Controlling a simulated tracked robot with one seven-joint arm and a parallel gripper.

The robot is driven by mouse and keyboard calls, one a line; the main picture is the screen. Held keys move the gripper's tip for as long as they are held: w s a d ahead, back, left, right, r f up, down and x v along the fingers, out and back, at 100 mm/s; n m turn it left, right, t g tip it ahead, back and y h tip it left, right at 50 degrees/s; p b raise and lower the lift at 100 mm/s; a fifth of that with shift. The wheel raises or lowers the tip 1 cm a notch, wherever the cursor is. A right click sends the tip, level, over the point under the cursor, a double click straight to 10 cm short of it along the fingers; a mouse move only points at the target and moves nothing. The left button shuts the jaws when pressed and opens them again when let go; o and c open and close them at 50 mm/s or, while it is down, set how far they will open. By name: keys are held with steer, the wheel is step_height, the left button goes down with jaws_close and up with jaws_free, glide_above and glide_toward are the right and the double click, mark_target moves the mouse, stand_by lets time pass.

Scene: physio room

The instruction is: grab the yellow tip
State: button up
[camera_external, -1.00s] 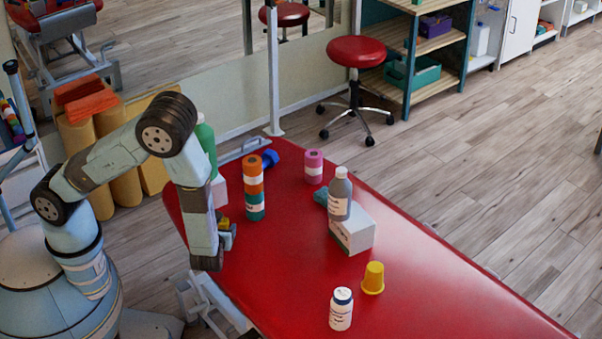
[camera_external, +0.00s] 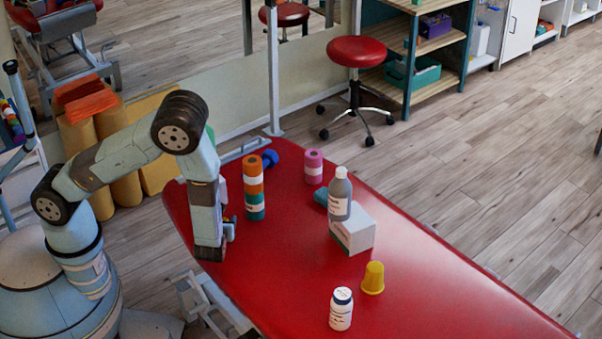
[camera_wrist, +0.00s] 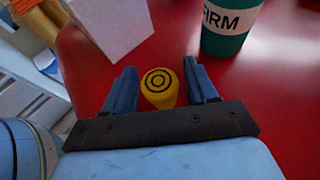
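The yellow tip (camera_wrist: 160,90), a small piece with dark rings on its end face, shows in the wrist view. It is between the two blue fingers of my gripper (camera_wrist: 161,78), with a narrow gap on each side. My gripper is open around it. In the external view my gripper (camera_external: 228,229) is low over the left part of the red table (camera_external: 285,255), and the tip is mostly hidden behind my arm.
A stack of orange and teal rolls (camera_external: 254,190) stands just right of my gripper. A white box (camera_wrist: 112,24) is close in the wrist view. A yellow cup (camera_external: 373,279), a white bottle (camera_external: 341,314) and a grey bottle (camera_external: 339,200) on a box stand farther right.

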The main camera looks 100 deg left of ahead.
steer(key=c, duration=0.8)
steer(key=shift+r, duration=0.1)
